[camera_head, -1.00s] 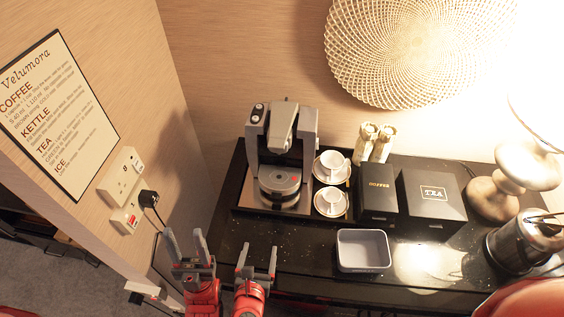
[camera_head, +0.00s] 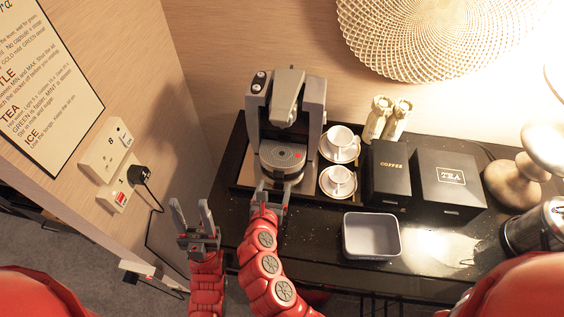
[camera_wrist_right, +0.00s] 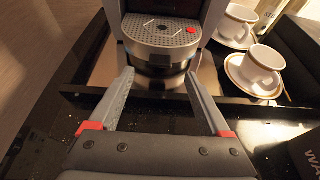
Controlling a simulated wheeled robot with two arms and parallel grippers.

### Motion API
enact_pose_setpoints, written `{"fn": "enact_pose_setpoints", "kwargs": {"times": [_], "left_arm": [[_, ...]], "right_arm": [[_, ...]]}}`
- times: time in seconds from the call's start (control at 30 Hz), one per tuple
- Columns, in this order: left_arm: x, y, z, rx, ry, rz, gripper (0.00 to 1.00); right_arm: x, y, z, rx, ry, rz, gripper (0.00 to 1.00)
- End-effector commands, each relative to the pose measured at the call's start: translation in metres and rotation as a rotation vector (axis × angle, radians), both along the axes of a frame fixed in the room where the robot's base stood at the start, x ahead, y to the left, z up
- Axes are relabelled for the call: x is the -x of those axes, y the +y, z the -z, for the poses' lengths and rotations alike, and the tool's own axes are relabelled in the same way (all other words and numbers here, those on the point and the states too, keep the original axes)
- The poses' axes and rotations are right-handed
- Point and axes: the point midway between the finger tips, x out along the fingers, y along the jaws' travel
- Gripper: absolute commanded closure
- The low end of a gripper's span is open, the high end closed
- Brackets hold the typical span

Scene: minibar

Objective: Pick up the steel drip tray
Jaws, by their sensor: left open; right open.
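The steel drip tray (camera_head: 282,156) is a round-fronted perforated plate with a small red mark, at the base of the grey coffee machine (camera_head: 287,112). It also shows in the right wrist view (camera_wrist_right: 160,32), at top centre. My right gripper (camera_head: 271,186) is open just in front of the machine's base, its fingers pointing at it. In the right wrist view the fingers (camera_wrist_right: 165,95) stand either side of the machine's rounded front, with a gap before the tray. My left gripper (camera_head: 191,215) is open and empty, left of the counter's front edge.
Two white cups on saucers (camera_head: 339,180) stand close to the machine's right. A black coffee box (camera_head: 388,172), a tea box (camera_head: 449,184) and a grey bin (camera_head: 371,238) are further right. The wall with sockets (camera_head: 106,158) is at left. A dark tray rim (camera_wrist_right: 85,90) lies beneath the fingers.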

Motion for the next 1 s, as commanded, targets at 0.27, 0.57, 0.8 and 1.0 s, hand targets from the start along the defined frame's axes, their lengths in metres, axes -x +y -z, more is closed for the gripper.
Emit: {"fn": "enact_pose_setpoints", "kwargs": {"times": [0.27,0.57,0.8,1.0], "left_arm": [[0.000,0.000,0.032,0.000,0.000,0.000,0.50],[0.000,0.000,0.047,0.000,0.000,0.000,0.50],[0.000,0.000,0.046,0.000,0.000,0.000,0.50],[0.000,0.000,0.046,0.000,0.000,0.000,0.50]], "right_arm": [[-0.027,-0.007,0.016,-0.005,-0.001,0.006,0.19],[-0.051,-0.010,0.019,0.000,-0.001,-0.001,0.19],[-0.050,-0.010,0.018,0.001,-0.001,-0.001,0.33],[-0.050,-0.010,0.018,0.000,-0.001,-0.001,0.69]]}}
